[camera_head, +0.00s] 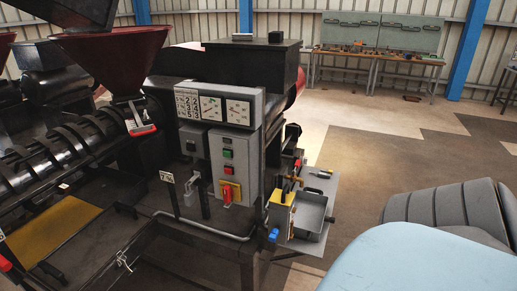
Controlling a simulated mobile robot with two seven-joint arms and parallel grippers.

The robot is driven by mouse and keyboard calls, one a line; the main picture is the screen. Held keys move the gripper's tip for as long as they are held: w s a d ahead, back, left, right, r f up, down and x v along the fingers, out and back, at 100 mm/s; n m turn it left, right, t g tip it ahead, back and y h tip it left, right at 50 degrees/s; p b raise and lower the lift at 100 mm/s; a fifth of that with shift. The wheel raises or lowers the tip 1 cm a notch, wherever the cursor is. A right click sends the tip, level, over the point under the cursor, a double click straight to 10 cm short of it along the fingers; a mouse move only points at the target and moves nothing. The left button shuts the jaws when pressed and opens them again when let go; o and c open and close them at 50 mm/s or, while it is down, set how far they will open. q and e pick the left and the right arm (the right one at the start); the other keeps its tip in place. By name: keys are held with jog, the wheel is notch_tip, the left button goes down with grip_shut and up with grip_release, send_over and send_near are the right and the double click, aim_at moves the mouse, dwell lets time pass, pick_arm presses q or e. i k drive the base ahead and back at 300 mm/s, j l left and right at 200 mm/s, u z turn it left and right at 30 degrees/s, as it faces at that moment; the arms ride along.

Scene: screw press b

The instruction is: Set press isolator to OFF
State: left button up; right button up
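The press isolator (229,193) is a red rotary handle on a yellow plate, low on the front of a grey control box (243,150) on the press. The red handle looks roughly upright, but its ON and OFF marks are too small to read. A green button and a red button sit above it on the same box. Neither of my grippers shows in this view, so nothing is seen touching the isolator.
A dark press barrel (60,155) and a red hopper (112,58) stand left of the box. A grey tray (308,214) with small tools sits right of it. A grey ribbed shape (445,208) and a pale blue one fill the lower right. Open floor lies behind.

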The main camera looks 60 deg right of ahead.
aim_at(228, 192)
jog(key=z, duration=1.45)
